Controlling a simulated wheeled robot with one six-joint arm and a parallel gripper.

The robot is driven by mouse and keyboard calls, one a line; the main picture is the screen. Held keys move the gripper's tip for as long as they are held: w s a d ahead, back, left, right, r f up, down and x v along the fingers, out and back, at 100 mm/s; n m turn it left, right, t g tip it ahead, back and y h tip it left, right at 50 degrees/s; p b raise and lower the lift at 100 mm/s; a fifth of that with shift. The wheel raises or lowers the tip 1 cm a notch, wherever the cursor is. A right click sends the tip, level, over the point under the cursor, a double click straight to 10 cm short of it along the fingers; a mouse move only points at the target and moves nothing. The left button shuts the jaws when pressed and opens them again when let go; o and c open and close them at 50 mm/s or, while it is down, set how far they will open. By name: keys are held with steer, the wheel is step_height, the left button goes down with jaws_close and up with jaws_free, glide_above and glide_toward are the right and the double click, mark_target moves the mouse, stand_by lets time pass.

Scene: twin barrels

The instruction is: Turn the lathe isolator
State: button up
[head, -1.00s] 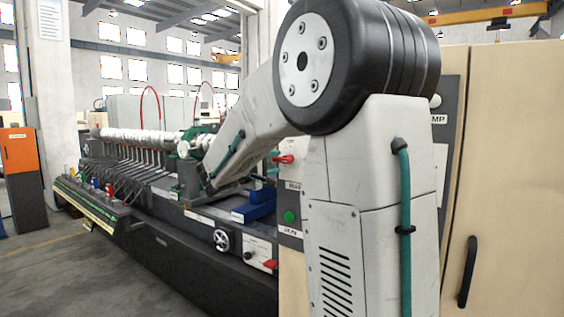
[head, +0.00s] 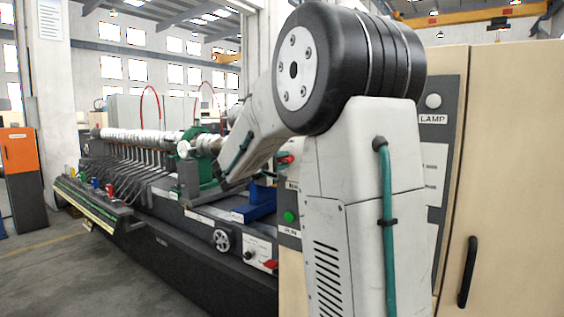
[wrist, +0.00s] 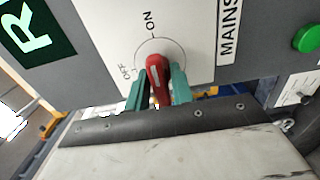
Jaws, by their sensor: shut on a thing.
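The lathe isolator is a red handle (wrist: 154,69) on a round white dial with ON and OFF marks, on a pale plate beside the word MAINS. In the wrist view my gripper (wrist: 159,84) has its two teal fingers on either side of the handle, shut on it. The handle runs roughly up and down in that picture; its exact setting against the marks is hard to tell. In the head view a bit of the red handle (head: 286,158) shows just right of my forearm, and the fingers are mostly hidden.
A green button (wrist: 306,39) is right of the MAINS label, and it also shows in the head view (head: 289,216). A beige cabinet (head: 510,160) with a black handle stands at the right. The long lathe (head: 150,200) runs off to the left.

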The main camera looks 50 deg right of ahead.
steer(key=n, duration=0.8)
steer(key=shift+n, duration=0.3)
steer(key=n, duration=0.4)
steer(key=shift+n, duration=0.3)
steer(key=n, duration=0.4)
steer(key=shift+n, duration=0.3)
steer(key=o, duration=0.8)
